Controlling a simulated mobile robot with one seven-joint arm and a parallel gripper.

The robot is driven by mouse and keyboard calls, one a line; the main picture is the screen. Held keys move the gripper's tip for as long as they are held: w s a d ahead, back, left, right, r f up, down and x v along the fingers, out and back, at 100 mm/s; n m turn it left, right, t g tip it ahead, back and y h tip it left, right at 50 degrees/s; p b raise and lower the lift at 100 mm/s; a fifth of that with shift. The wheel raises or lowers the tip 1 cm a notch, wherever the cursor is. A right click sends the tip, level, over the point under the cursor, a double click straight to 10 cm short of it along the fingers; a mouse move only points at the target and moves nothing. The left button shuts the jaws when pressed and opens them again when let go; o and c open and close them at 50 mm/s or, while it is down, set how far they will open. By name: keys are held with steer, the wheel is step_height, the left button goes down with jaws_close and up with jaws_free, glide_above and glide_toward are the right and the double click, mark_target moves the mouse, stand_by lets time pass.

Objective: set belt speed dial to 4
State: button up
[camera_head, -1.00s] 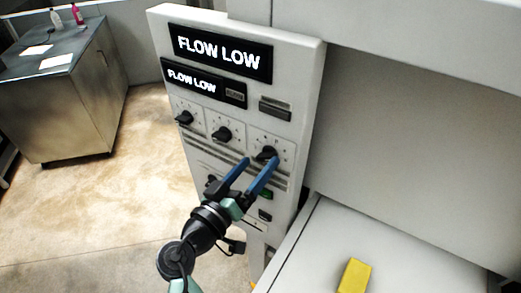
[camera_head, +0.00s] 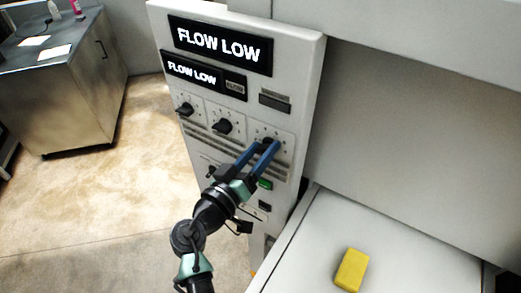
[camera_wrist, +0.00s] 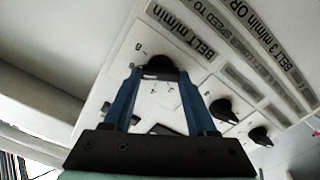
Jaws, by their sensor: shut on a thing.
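The belt speed dial (camera_head: 267,140) is a black knob on the right of the upper dial row on the pale control panel. In the wrist view the dial (camera_wrist: 160,65) sits beside a label reading "BELT m/min", with scale marks around it. My gripper (camera_head: 270,145) has its two blue fingers on either side of this knob and is shut on it. In the wrist view my gripper (camera_wrist: 160,74) straddles the knob, with one finger on each side. The fingers hide part of the knob and scale, and I cannot read which number it points to.
Two more black knobs, a left one (camera_head: 185,109) and a middle one (camera_head: 222,126), share the row. The display (camera_head: 219,46) reads "FLOW LOW". A green button (camera_head: 265,184) is below. A yellow block (camera_head: 351,270) lies on the pale surface at right.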

steer(key=shift+c, duration=0.4)
steer(key=shift+n, duration=0.4)
steer(key=shift+a+f+n+b, duration=0.15)
steer(key=shift+n+b, duration=0.4)
steer(key=shift+n, duration=0.45)
steer(key=n, duration=0.4)
steer(key=shift+w+n, duration=0.1)
steer(key=shift+n, duration=0.2)
steer(key=n, duration=0.4)
steer(key=shift+f, duration=0.1)
steer(key=shift+f+n+p, duration=0.1)
steer(key=shift+n+p, duration=0.55)
steer(key=shift+n, duration=1.45)
